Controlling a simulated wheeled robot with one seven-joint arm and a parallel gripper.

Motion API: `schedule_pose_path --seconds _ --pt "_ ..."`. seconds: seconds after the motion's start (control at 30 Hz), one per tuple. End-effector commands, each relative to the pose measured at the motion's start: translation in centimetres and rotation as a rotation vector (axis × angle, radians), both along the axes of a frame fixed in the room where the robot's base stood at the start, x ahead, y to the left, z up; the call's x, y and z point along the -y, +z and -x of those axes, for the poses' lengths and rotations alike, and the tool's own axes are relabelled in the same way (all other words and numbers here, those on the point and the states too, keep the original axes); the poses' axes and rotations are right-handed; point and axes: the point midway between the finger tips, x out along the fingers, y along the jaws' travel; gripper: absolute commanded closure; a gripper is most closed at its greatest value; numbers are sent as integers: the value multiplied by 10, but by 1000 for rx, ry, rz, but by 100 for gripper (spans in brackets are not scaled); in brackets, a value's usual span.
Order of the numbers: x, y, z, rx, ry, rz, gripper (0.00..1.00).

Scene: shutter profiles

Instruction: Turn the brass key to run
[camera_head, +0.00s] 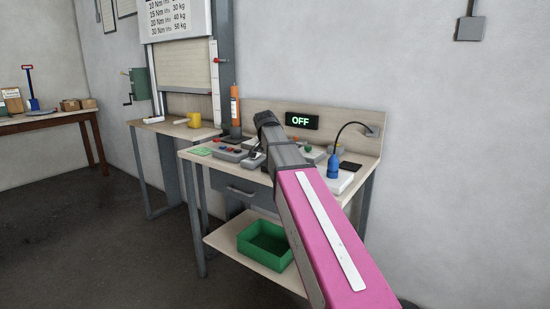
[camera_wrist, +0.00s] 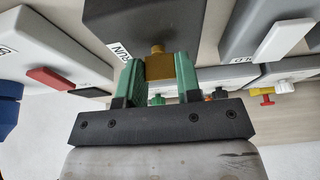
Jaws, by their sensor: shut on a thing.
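In the wrist view the brass key (camera_wrist: 159,68) sits between the green fingertips of my gripper (camera_wrist: 160,76). The gripper is shut on the key's broad head. A short brass stem joins the key to a dark box (camera_wrist: 140,20), and a tilted RUN label (camera_wrist: 122,50) shows beside it. In the head view a black display (camera_head: 302,121) at the back of the workbench (camera_head: 285,110) reads OFF in pale letters.
In the wrist view a box with a red rocker (camera_wrist: 50,78) is at left, and a grey box with a white lever (camera_wrist: 285,38) is at right. A green bin (camera_head: 246,245) sits on the lower shelf.

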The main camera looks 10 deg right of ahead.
Motion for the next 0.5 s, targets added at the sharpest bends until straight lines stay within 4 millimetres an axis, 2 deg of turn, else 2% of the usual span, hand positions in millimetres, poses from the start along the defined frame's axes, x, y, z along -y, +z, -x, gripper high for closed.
schedule_pose_path --seconds 0.2,0.23,0.3,0.5 --pt "0 0 0 0 -1 0 92" --pt "0 0 0 0 -1 0 65" --pt "0 0 0 0 0 0 43" --pt "0 0 0 0 0 0 43"
